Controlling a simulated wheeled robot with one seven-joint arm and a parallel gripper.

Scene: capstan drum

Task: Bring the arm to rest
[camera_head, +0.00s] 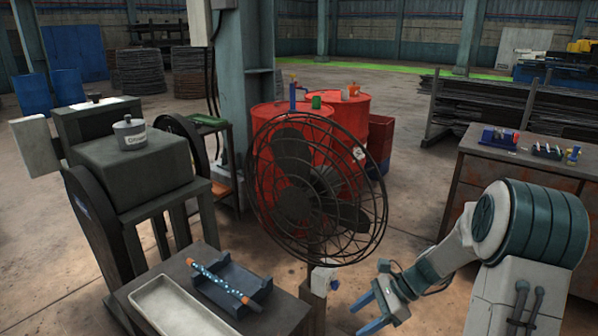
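My arm (450,255) reaches down and left from its pale body at the lower right. My gripper (367,313) is at the end of it, low in the picture, right of the front table. Its two blue fingers are spread apart with nothing seen between them, so it is open and empty. No object touches it that I can see.
A black wire-caged fan (318,190) stands just behind and left of my gripper. The front table (262,322) holds a pale tray (172,312) and a dark cradle (243,283) with a speckled orange-ended rod (220,281). A workbench (500,190) is at right. Floor shows between.

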